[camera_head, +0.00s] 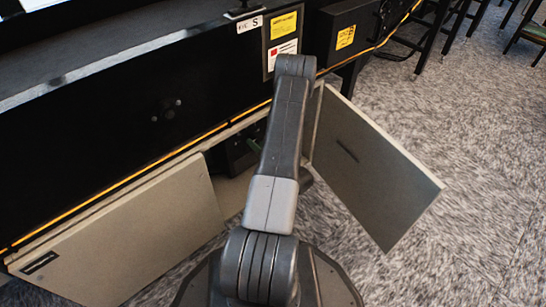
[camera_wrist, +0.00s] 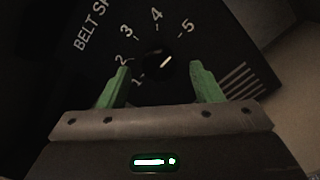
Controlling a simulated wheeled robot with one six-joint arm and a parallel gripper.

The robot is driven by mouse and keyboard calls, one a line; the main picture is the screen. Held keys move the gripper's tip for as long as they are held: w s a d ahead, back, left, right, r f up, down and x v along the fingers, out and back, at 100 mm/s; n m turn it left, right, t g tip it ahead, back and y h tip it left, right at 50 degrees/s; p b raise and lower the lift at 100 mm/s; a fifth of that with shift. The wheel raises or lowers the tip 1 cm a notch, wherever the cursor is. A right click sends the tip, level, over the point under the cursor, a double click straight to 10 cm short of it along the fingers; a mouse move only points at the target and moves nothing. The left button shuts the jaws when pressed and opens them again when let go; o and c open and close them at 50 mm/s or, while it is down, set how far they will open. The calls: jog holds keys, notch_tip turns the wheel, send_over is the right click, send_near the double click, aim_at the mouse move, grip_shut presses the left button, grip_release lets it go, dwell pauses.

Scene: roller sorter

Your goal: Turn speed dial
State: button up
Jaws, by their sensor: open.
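The speed dial (camera_wrist: 157,66) is a dark round knob on a black panel (camera_wrist: 225,45) in the wrist view. Numbers 1 to 5 run around it, under a partly cropped "BELT SP" label. A short white mark on the knob slants up and right, roughly toward the 5. My gripper (camera_wrist: 160,68) is open, with one green finger on each side of the dial in the picture. I cannot tell whether either finger touches it.
A beige door (camera_head: 372,172) hangs open to the right of my arm. Another beige panel (camera_head: 135,235) is at the left. The long black machine side (camera_head: 130,110) with a yellow edge strip runs above the opening.

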jog(key=p+v, duration=0.2)
jog(key=v, duration=0.9)
jog(key=shift+s+d+p, duration=0.2)
jog(key=shift+s+p, duration=0.15)
jog(key=b+x, duration=0.3)
jog(key=x, duration=1.1)
jog(key=shift+b, duration=0.3)
jog(key=shift+d, duration=0.15)
jog(key=p+v, duration=0.4)
jog(key=v, duration=1)
jog(key=w+a+m+p, duration=0.6)
jog(key=w+a+m, duration=0.2)
jog(key=w+m, duration=0.3)
jog(key=shift+w+m, duration=0.15)
jog(key=shift+m, duration=1.35)
jog(key=shift+a+f, duration=0.1)
jog(key=shift+a, duration=0.05)
